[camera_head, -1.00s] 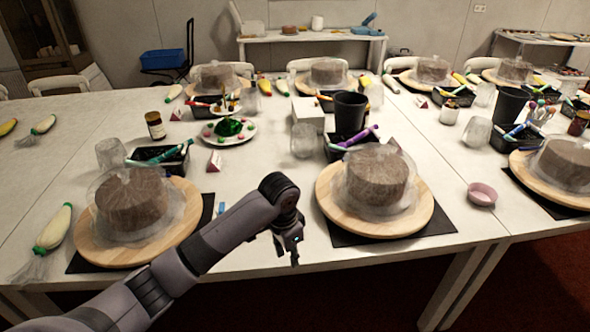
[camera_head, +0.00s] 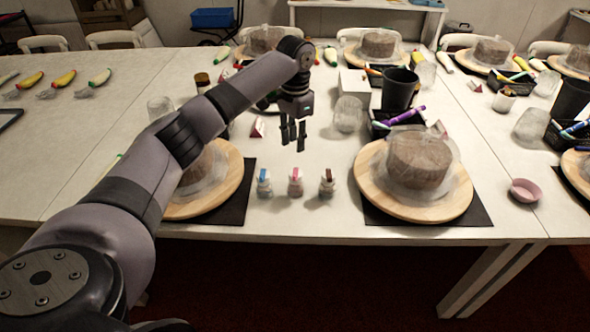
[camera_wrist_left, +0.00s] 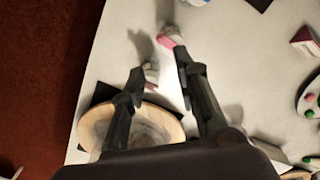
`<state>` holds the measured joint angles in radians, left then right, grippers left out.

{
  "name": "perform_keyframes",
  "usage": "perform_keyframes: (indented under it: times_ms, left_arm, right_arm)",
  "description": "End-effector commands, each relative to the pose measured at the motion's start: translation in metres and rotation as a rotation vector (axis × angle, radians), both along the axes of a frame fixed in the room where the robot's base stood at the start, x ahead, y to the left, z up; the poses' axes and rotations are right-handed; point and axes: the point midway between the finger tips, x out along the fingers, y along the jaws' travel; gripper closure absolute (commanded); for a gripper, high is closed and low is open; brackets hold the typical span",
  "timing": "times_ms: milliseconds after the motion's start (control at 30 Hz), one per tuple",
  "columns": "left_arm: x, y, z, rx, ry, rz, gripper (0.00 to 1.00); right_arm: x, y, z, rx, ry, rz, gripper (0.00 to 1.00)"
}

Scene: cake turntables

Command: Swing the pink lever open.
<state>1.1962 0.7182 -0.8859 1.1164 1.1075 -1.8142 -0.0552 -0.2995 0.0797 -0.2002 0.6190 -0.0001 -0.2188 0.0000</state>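Three small bottles with coloured levers stand in a row between two cake boards in the head view. The bottle with the pink lever (camera_head: 295,182) is in the middle, between one with a blue lever (camera_head: 264,180) and one with a brown lever (camera_head: 327,181). My left gripper (camera_head: 292,138) is above the table, beyond the row in the picture, with fingers apart and pointing down. In the left wrist view the pink lever (camera_wrist_left: 168,39) shows just past the open fingertips (camera_wrist_left: 158,62); the brown-lever bottle (camera_wrist_left: 151,75) is partly hidden by a finger. My right gripper is not in view.
A covered cake on a round board (camera_head: 456,207) stands right of the bottles. Another round board (camera_head: 222,190) on the left is partly hidden by my arm. A black cup (camera_head: 399,88) and a glass (camera_head: 348,114) stand behind. The table before the bottles is clear.

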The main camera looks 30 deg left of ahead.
Motion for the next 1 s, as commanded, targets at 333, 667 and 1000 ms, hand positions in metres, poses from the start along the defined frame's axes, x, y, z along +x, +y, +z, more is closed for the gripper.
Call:
perform_keyframes:
  times_ms: [333,667,1000]
  left_arm:
    - [-0.001,0.0,-0.076,0.0,0.003,-0.001,0.71]
    - [0.0,0.001,-0.114,0.001,-0.001,0.0,0.71]
    - [0.0,0.001,-0.117,0.001,-0.001,-0.001,0.72]
  right_arm:
    - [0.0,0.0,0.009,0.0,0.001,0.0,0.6]
    - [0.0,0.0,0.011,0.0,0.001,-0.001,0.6]
    - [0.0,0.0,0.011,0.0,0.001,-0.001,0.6]
